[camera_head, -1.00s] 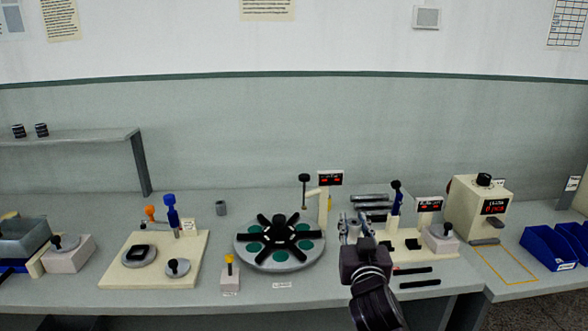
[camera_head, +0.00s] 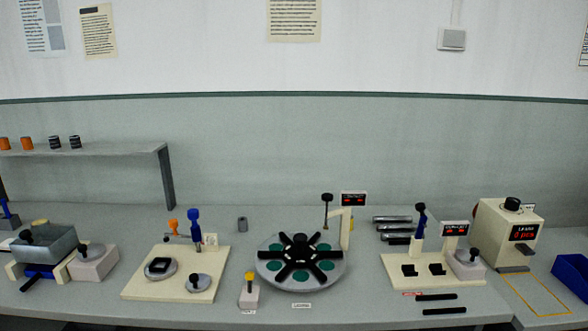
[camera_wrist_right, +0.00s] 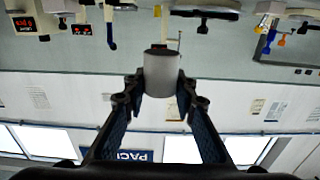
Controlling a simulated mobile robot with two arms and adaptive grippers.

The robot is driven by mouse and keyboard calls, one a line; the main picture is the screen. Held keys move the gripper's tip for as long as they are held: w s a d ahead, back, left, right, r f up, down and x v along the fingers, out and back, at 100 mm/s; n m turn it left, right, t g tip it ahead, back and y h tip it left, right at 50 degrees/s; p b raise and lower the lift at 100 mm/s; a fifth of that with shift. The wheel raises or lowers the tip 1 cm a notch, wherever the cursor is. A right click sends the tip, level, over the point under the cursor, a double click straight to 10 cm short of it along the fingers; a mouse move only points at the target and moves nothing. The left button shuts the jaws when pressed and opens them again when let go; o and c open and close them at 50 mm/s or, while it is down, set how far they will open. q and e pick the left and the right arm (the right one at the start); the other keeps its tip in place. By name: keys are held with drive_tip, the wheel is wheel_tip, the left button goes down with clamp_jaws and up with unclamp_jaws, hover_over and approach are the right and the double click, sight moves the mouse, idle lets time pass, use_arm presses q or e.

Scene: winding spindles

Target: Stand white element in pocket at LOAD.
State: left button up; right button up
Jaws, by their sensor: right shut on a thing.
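My right gripper (camera_wrist_right: 161,96) is shut on a pale grey-white cylinder (camera_wrist_right: 161,70), one finger on each side, held clear of the bench in the right wrist view. Its pale colour fits the white element. The round turntable (camera_head: 265,280) is in the middle of the bench in the head view, with green round pockets (camera_head: 301,277) between the arms of a black star-shaped piece (camera_head: 300,251). A small label (camera_head: 301,306) lies at its front edge, too small to read. Neither gripper shows in the head view.
A cream post with a black knob (camera_head: 327,197) rises behind the turntable. A small block with a yellow-topped pin (camera_head: 249,290) stands at its front left. A cream fixture plate (camera_head: 400,280) is to the right, another (camera_head: 215,275) to the left.

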drive_tip(key=shift+s+r, duration=0.1)
drive_tip(key=shift+s, duration=0.3)
drive_tip(key=w+r+h, duration=0.1)
drive_tip(key=w, duration=1.4)
drive_tip(key=w+d+r+m+h, duration=0.1)
drive_tip(key=w+r, duration=0.7)
drive_tip(key=w, duration=0.4)
drive_tip(key=shift+w+r+m+h, duration=0.2)
drive_tip(key=shift+w+m+h, duration=0.1)
drive_tip(key=shift+w, duration=0.05)
drive_tip(key=shift+d, duration=0.1)
wheel_tip(320, 180, down, 15)
drive_tip(key=shift+f+b, duration=0.15)
drive_tip(key=shift+b, duration=0.8)
drive_tip(key=shift+f+b, duration=0.85)
drive_tip(key=shift+f, duration=1.4)
